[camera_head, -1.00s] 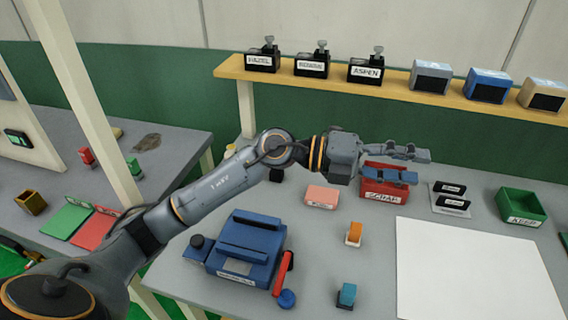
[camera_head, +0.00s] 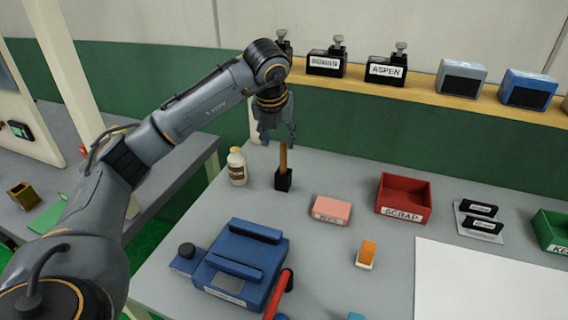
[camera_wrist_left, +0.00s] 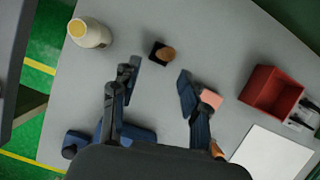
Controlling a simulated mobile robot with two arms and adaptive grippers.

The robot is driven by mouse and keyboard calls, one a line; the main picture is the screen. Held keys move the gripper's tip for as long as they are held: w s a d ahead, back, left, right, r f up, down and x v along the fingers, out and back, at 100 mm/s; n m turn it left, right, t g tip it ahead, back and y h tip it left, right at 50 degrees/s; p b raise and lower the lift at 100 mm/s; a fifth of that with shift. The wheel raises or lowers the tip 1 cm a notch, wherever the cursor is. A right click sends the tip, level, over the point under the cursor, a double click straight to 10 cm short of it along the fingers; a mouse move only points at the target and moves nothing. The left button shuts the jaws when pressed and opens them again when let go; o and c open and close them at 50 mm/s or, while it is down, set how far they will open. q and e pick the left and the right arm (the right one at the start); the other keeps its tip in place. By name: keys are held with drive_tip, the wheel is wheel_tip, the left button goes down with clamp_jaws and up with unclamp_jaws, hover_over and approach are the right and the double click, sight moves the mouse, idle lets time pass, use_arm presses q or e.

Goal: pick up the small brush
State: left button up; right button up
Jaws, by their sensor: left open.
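The small brush (camera_head: 284,171) stands upright on the grey table, with a brown wooden handle on top and a dark block-like lower end. In the left wrist view the brush (camera_wrist_left: 166,53) is seen from above, ahead of the two fingers and roughly between their lines. My left gripper (camera_head: 278,143) points down over the brush, open, with its fingers near the top of the handle. In the left wrist view the fingers of my left gripper (camera_wrist_left: 158,82) are wide apart with nothing between them. Whether a finger touches the handle cannot be told. My right gripper is not seen.
A cream bottle (camera_head: 237,167) stands left of the brush. A pink block (camera_head: 331,209) and a red SCRAP bin (camera_head: 404,199) are to the right. A blue machine with a red lever (camera_head: 236,262) is in front. The shelf (camera_head: 425,97) with stamps runs behind.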

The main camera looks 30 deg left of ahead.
sight(282, 151)
use_arm(q)
drive_tip(key=p+x, duration=0.1)
drive_tip(key=x, duration=0.3)
drive_tip(key=shift+w+d+f, duration=0.1)
drive_tip(key=shift+w+f, duration=0.05)
drive_tip(key=shift+f, duration=0.1)
drive_tip(key=x, duration=0.4)
drive_tip(key=shift+w+d+f+p, duration=0.1)
drive_tip(key=shift+w+d+p, duration=0.1)
drive_tip(key=shift+p, duration=0.2)
clamp_jaws()
